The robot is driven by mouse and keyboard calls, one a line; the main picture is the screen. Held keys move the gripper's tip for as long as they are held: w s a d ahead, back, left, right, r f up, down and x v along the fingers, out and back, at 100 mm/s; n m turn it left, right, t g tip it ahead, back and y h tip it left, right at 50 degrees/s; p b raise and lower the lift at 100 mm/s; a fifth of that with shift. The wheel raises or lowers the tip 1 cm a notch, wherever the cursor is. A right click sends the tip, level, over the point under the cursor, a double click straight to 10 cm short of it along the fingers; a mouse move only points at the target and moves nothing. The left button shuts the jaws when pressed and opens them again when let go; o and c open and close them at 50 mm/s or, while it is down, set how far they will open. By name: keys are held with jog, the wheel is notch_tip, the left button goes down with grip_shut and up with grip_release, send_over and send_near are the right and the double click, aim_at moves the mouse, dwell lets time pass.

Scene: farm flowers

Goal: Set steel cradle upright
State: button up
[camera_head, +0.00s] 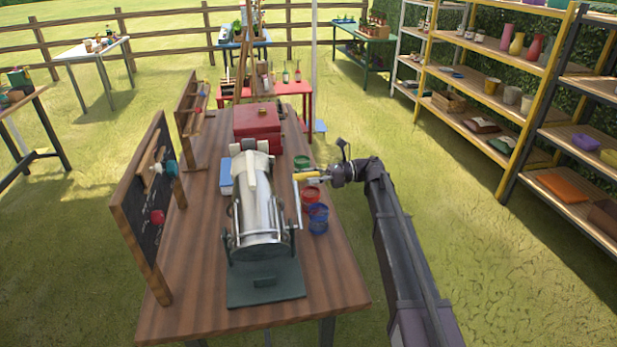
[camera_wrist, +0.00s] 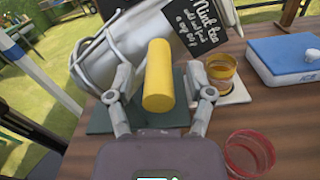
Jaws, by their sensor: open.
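The steel cradle holds a shiny steel can (camera_head: 258,205) that lies tilted between grey side arms on a dark green base (camera_head: 265,285) on the wooden table. A yellow grip (camera_head: 306,175) on a grey lever shows at the cradle's right side. In the wrist view the can (camera_wrist: 120,50) leans across the top left and the yellow grip (camera_wrist: 158,70) stands between my fingers. My gripper (camera_head: 318,177) is open around the yellow grip, with gaps at both sides in the wrist view (camera_wrist: 158,97). The lever's join to the cradle is unclear.
Red (camera_head: 310,194), blue (camera_head: 318,218) and green (camera_head: 302,161) cups stand right of the cradle. A blue-and-white ice box (camera_head: 226,178) and red box (camera_head: 258,125) are behind. A blackboard (camera_head: 150,200) stands left. A small black sign (camera_wrist: 195,20) hangs by the can.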

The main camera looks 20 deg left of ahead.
jog(key=shift+s+a, duration=0.2)
jog(key=shift+a, duration=0.1)
grip_shut()
jog(key=shift+d, duration=0.1)
